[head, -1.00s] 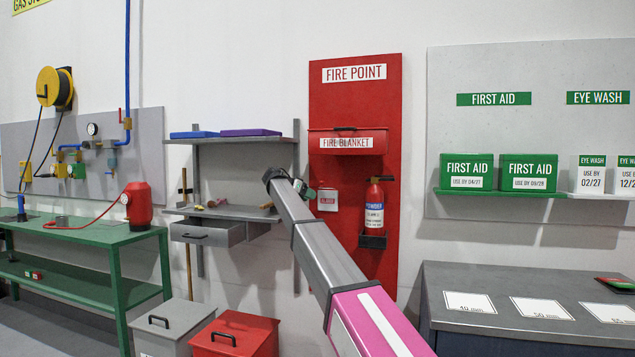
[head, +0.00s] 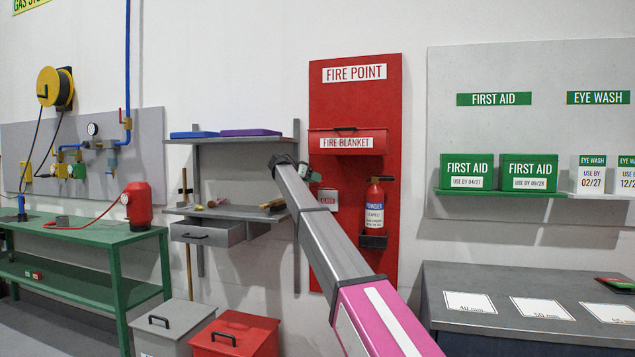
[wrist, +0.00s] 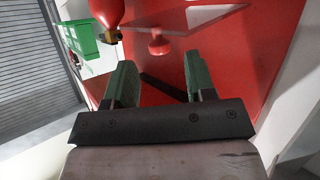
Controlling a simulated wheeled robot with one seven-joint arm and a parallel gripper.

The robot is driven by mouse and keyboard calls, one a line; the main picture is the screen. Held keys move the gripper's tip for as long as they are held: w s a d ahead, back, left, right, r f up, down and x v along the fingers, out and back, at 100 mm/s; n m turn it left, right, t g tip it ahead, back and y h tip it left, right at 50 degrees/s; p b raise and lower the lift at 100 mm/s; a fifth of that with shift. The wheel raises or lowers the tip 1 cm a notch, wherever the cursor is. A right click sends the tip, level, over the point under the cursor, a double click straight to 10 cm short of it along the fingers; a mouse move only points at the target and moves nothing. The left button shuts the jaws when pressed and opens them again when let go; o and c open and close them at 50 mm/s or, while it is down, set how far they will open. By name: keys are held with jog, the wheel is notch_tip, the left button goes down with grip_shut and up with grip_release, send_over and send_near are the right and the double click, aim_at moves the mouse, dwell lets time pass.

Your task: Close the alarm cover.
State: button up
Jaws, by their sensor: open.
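The alarm (head: 328,200) is a small light box low on the red fire point board, left of the extinguisher. My arm and gripper hide part of it in the head view. In the wrist view a red mushroom-shaped button (wrist: 158,45) shows beyond my fingertips. A see-through flat pane, which looks like the alarm cover (wrist: 205,22), stands out around and beyond the button. My gripper (wrist: 162,80) is open, with its two green fingers apart and nothing between them. In the head view my gripper (head: 312,173) is just above and left of the alarm. I cannot tell whether it touches anything.
A red fire extinguisher (head: 374,208) hangs just right of the alarm; its red body also shows in the wrist view (wrist: 108,10). The fire blanket box (head: 347,142) juts out above. A grey shelf unit (head: 230,212) with a drawer is at the left.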

jog(key=shift+x, duration=1.1)
grip_shut()
jog(key=shift+f, duration=0.1)
jog(key=shift+s, duration=0.15)
jog(key=shift+s+f+m+t+h, duration=0.3)
jog(key=shift+f+m+t, duration=0.15)
jog(key=shift+f, duration=0.35)
jog(key=shift+s+a+f+m+t+h, duration=0.1)
jog(key=shift+f+m+t+h, duration=0.45)
jog(key=shift+f, duration=0.45)
jog(key=shift+w+f+m+t+h, duration=0.1)
jog(key=shift+f+m+t+h, duration=0.25)
jog(key=shift+f+m+h, duration=0.5)
jog(key=shift+s+a+f+m+t+h, duration=0.1)
jog(key=shift+f+m+t+h, duration=0.35)
jog(key=shift+f, duration=0.65)
